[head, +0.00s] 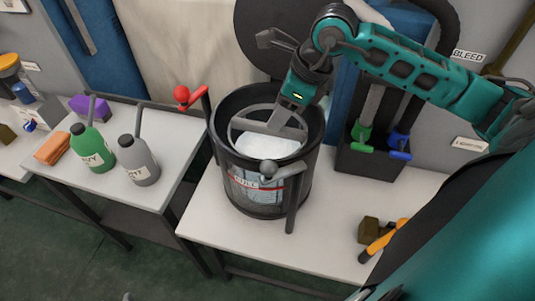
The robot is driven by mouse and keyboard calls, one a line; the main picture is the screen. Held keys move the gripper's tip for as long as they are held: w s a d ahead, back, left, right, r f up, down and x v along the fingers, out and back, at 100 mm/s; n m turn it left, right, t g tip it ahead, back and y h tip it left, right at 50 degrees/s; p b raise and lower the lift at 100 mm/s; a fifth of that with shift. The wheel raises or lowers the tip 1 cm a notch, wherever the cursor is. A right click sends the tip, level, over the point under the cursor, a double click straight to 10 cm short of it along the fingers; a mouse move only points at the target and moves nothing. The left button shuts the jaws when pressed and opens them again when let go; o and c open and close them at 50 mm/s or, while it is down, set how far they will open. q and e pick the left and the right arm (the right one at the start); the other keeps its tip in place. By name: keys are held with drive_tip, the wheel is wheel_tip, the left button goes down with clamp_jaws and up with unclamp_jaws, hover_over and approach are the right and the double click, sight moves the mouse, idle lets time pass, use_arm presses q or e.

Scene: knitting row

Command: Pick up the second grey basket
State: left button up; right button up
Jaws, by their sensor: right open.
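A dark round vat (262,200) with a label and a red stripe stands on the white table. Inside its mouth is a grey ring with a cross bar (240,124), which looks like the top of a grey basket, with white material (268,147) under it. I see only one such basket. My right gripper (285,114) comes down over the vat mouth from above right, by the cross bar. It is open. Whether its fingers touch or straddle the bar is hard to tell. My left gripper is not in view.
A black holder (370,162) with green- and blue-handled tools is right. An orange-and-black tool (382,240) lies front right. Green (93,150) and grey (138,162) bottles stand on the left table.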

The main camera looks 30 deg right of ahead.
drive_tip(key=x, duration=0.4)
drive_tip(key=shift+a, duration=0.4)
drive_tip(key=shift+w+a+f, duration=0.1)
drive_tip(key=shift+w+f, duration=0.15)
drive_tip(key=shift+f, duration=0.3)
drive_tip(key=shift+c, duration=0.4)
clamp_jaws()
